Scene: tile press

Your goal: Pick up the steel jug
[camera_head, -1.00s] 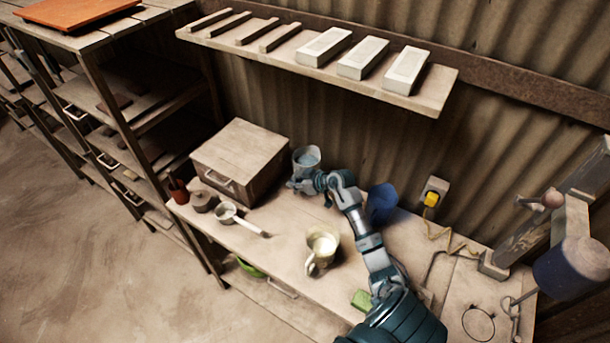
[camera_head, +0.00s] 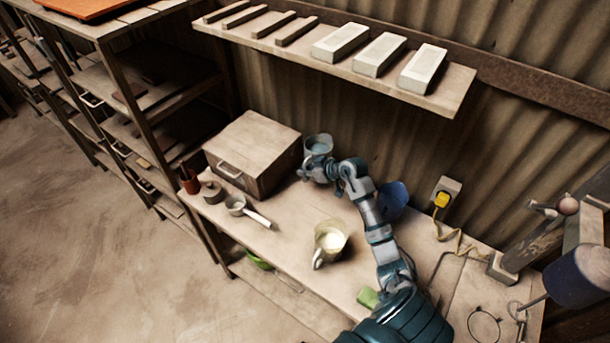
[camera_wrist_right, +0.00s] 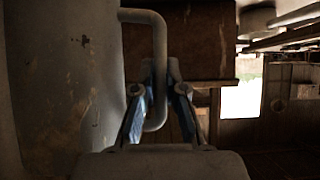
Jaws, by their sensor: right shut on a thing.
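The steel jug (camera_head: 318,147), a grey metal vessel with bluish-looking contents, is at the back of the bench beside the wooden box. My right gripper (camera_head: 308,172) is at its near side. In the right wrist view the jug's grey wall (camera_wrist_right: 62,85) fills the left, and its bent handle (camera_wrist_right: 158,60) runs down between my right gripper's fingers (camera_wrist_right: 160,100), which are shut on it. The jug looks upright. Its base is partly hidden by my gripper, so any gap to the bench is hard to judge. My left gripper is not in view.
The wooden box (camera_head: 252,152) stands close left of the jug. A blue vessel (camera_head: 393,200) is behind my forearm. A cream jug (camera_head: 331,240), a small pan (camera_head: 237,205) and a green block (camera_head: 368,298) are on the bench. A shelf (camera_head: 450,98) with bricks hangs above.

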